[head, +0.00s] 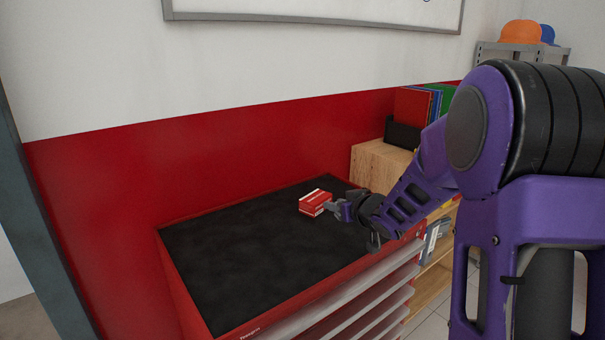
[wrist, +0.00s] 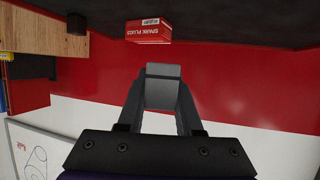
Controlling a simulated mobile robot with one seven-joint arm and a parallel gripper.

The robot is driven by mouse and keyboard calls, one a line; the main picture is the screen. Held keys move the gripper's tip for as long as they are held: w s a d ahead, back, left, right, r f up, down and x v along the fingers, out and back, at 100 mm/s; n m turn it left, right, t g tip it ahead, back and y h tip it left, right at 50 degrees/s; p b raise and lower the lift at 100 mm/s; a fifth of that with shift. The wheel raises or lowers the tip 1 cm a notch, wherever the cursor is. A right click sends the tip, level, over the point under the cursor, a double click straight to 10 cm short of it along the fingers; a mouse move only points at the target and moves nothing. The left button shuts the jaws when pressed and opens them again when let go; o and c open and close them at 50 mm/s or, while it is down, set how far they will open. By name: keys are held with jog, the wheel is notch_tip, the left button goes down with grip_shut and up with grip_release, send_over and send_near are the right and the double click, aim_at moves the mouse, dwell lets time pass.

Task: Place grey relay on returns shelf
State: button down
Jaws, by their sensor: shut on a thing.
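My gripper (head: 337,207) is over the black top of a red tool cabinet, near its right end. It is shut on a grey block, the grey relay (wrist: 162,88), which shows between the two fingers in the wrist view. In the head view the relay is too small to make out clearly. Nothing in view is labelled as the returns shelf. A wooden shelf unit (head: 376,160) stands just beyond the cabinet's right end, and also shows at the left of the wrist view (wrist: 30,28).
A red and white spark plugs box (head: 315,203) is on the cabinet's black top (head: 240,250), close to my gripper; it also shows in the wrist view (wrist: 148,31). A black holder with binders (head: 403,134) stands on the wooden unit. The cabinet top's left part is clear.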

jog(key=shift+s+f+m+t+h, duration=0.15)
jog(key=shift+s+m+h, duration=0.2)
jog(key=shift+m+h, duration=0.15)
jog(key=shift+s+f+m+t+h, duration=0.1)
jog(key=shift+s+m+t+h, duration=0.05)
jog(key=shift+s+m+h, duration=0.3)
jog(key=shift+s+d+f+m+h, duration=0.55)
jog(key=shift+s+f+m+h, duration=0.45)
jog(key=shift+s+h, duration=0.25)
notch_tip(320, 180, up, 2)
jog(key=n+y, duration=0.4)
jog(key=y, duration=0.1)
send_over(336, 245)
jog(key=shift+r, duration=0.15)
jog(key=shift+w+n+g, duration=0.1)
jog(key=shift+n+g, duration=0.15)
jog(key=shift+g, duration=0.15)
jog(key=shift+f+b, duration=1.05)
jog(key=shift+f, duration=3.75)
